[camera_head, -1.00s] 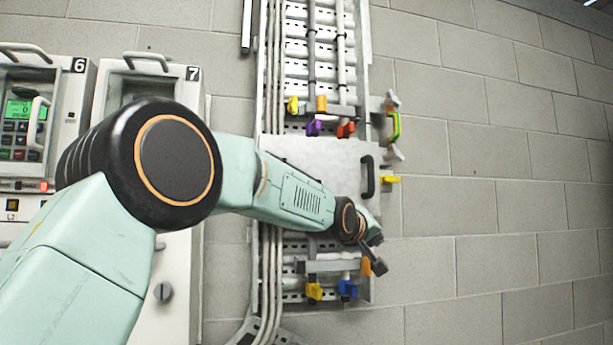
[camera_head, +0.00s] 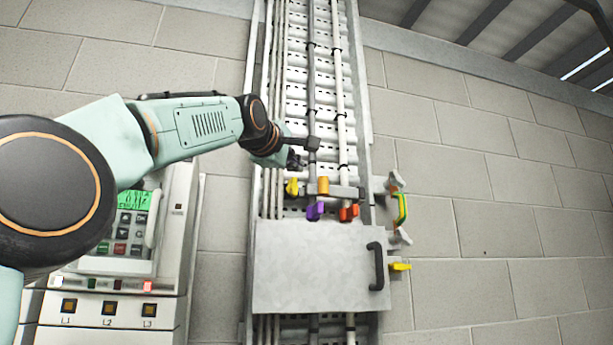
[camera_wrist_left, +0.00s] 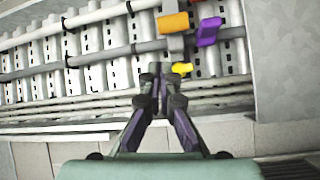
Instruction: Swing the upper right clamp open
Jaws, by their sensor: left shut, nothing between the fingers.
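The upper clamp row crosses the cable tray above the grey cover. It has a grey bar, an orange block (camera_head: 323,185), a yellow handle (camera_head: 292,187), a purple handle (camera_head: 315,211) and a red-orange handle (camera_head: 349,212) at the right. My left gripper (camera_head: 297,160) is just above the yellow handle, up and left of the red-orange one. In the left wrist view the gripper (camera_wrist_left: 161,76) is shut and empty. The yellow handle (camera_wrist_left: 182,68) is close past its tips, with the orange (camera_wrist_left: 173,22) and purple (camera_wrist_left: 208,31) parts farther off. Contact cannot be told. My right gripper is out of view.
The grey cover (camera_head: 305,265) with a black handle (camera_head: 376,266) fills the tray below. A green-yellow cable fitting (camera_head: 401,209) and a yellow tab (camera_head: 400,267) stick out at the right. A control cabinet (camera_head: 125,255) stands at lower left. The wall at right is bare.

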